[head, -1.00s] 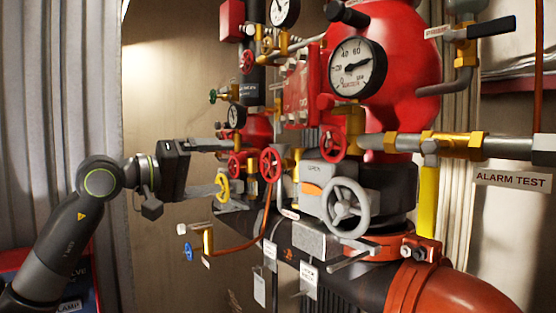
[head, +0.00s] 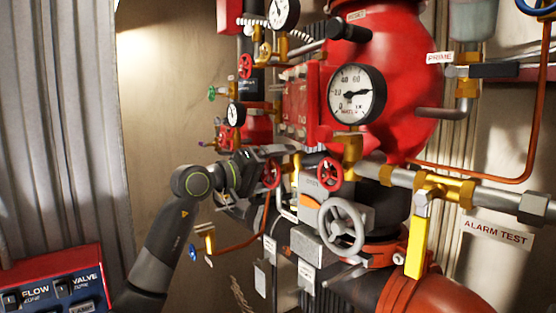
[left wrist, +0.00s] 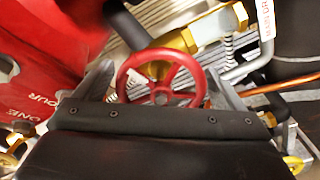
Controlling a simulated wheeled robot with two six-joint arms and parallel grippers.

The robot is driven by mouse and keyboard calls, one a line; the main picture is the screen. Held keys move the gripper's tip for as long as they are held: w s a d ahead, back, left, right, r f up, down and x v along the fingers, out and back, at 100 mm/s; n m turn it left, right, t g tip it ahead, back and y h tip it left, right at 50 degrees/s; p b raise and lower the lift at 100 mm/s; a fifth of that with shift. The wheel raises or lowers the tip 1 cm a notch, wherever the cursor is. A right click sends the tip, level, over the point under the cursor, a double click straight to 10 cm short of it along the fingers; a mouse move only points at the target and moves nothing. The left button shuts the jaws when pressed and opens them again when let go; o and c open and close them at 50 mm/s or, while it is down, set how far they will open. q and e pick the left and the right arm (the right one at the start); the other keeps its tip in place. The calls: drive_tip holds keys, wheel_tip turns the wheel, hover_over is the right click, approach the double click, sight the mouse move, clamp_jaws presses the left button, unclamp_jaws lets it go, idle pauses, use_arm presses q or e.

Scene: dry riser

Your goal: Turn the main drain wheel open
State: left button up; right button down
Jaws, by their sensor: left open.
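A red handwheel (head: 271,173), which I take to be the main drain wheel, sits on the pipework left of centre in the head view. My left gripper (head: 284,162) reaches in from the left and is open beside this wheel, partly overlapping it. In the left wrist view a red spoked wheel (left wrist: 160,78) stands in front of the gripper, between its two spread fingers (left wrist: 163,88). Its brass valve body (left wrist: 200,33) is behind it. Whether the fingers touch the rim cannot be told. My right gripper is not in view.
Close by are another red handwheel (head: 328,173), a grey handwheel (head: 341,226), a pressure gauge (head: 357,94) and a yellow lever (head: 417,243). A red and blue panel (head: 55,285) stands low at left. Bare wall lies left of the pipes.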

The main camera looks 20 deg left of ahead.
use_arm(q)
drive_tip(key=shift+w+d, duration=0.2)
drive_tip(key=shift+w, duration=0.05)
